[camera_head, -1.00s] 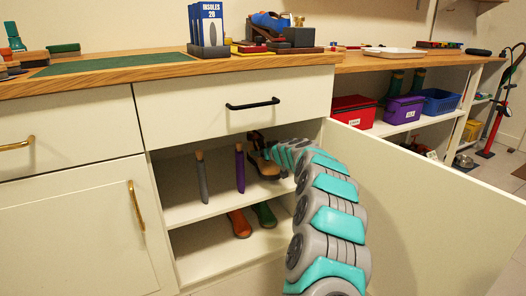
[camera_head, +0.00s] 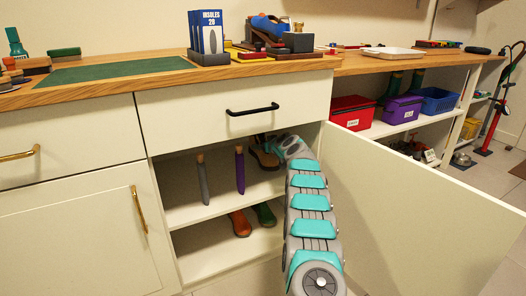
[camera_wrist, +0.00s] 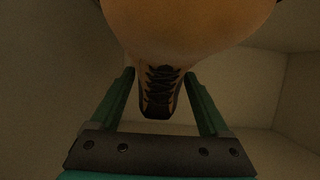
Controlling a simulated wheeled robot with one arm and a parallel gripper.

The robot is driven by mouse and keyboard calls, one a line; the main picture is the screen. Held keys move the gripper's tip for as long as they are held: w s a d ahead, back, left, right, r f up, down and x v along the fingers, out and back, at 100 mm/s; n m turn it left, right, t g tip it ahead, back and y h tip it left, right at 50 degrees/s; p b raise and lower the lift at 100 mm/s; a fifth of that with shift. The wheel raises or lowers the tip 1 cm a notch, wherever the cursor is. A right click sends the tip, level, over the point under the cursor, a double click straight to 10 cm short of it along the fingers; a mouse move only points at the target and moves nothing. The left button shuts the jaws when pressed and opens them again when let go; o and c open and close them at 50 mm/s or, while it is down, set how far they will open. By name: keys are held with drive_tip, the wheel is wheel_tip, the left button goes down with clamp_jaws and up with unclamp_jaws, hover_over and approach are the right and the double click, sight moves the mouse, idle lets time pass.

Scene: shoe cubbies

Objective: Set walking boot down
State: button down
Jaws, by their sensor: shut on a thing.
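The walking boot (camera_head: 265,158) is tan-brown and sits in the upper compartment of the open cabinet, at its right side near the back. In the wrist view the boot (camera_wrist: 185,30) fills the top, with its dark laces between the two green fingers. My gripper (camera_wrist: 157,88) is shut on the boot at the laced part. In the head view my arm reaches into the compartment and hides the gripper. I cannot tell whether the sole touches the shelf.
On the upper shelf (camera_head: 190,214), a grey upright piece (camera_head: 204,184) and a purple one (camera_head: 240,172) stand left of the boot. Orange (camera_head: 240,224) and green (camera_head: 265,214) shoes lie below. The open door (camera_head: 420,200) bounds the right. Shelf space between purple piece and boot is narrow.

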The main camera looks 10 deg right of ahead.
drive_tip(key=shift+w+f, duration=0.1)
drive_tip(key=shift+f, duration=1.7)
drive_tip(key=shift+f+b, duration=0.1)
drive_tip(key=shift+b, duration=0.35)
unclamp_jaws()
